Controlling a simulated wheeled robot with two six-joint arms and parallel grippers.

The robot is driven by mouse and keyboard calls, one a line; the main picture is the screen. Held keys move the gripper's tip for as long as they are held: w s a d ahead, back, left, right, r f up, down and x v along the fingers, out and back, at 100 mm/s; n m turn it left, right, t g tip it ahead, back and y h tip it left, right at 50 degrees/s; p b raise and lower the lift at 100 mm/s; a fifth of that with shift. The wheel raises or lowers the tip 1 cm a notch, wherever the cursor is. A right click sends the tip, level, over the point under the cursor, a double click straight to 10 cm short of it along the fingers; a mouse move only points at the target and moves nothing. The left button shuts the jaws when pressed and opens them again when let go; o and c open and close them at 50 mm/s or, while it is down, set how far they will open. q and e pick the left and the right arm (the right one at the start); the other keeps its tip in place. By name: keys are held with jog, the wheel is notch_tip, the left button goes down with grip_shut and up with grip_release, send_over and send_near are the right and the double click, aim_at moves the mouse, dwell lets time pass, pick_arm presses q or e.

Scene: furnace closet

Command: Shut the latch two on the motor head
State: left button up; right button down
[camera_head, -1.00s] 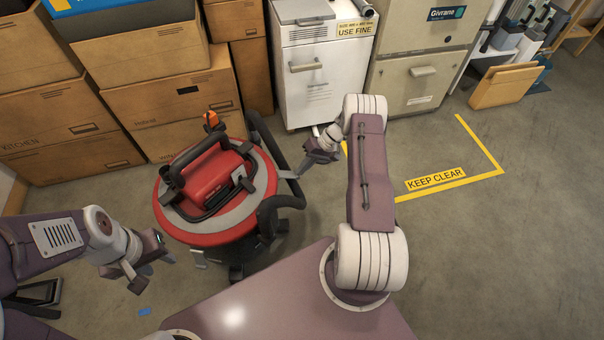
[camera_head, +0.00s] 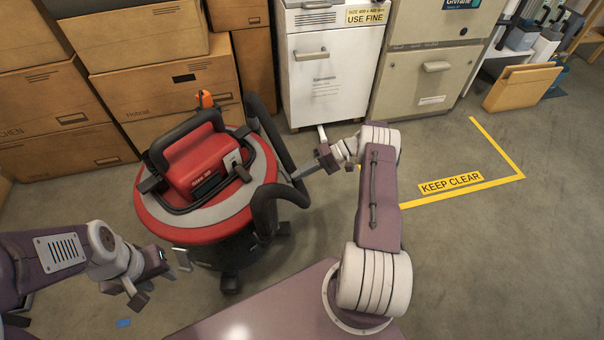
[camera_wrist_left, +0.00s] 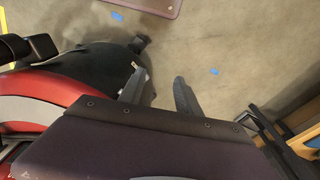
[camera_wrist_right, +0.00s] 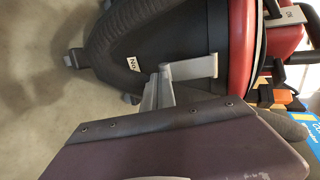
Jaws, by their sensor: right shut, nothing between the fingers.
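The red motor head (camera_head: 205,180) sits on a dark canister vacuum, left of centre in the head view. In the right wrist view a pale latch (camera_wrist_right: 196,68) sticks out from the red rim, standing away from the dark canister wall. My right gripper (camera_head: 306,172) is shut and empty at the vacuum's right side. Its fingertips (camera_wrist_right: 160,82) are at the latch's outer end; I cannot tell whether they touch. Another pale latch (camera_head: 183,259) shows at the front-left rim. My left gripper (camera_head: 150,278) is open and empty, left of that latch; its spread fingers also show in the left wrist view (camera_wrist_left: 158,92).
Cardboard boxes (camera_head: 165,75) are stacked behind the vacuum. A white cabinet (camera_head: 325,80) stands behind my right arm. A black hose (camera_head: 268,130) runs along the vacuum's right side. Floor is open around the yellow KEEP CLEAR marking (camera_head: 450,184).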

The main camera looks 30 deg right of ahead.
pick_arm(q)
jog(key=shift+f, duration=0.1)
pick_arm(e)
jog(key=shift+a+f, duration=0.15)
dwell(0.4)
jog(key=shift+r+p, duration=0.6)
jog(key=shift+r, duration=0.25)
pick_arm(q)
jog(key=shift+r, duration=0.6)
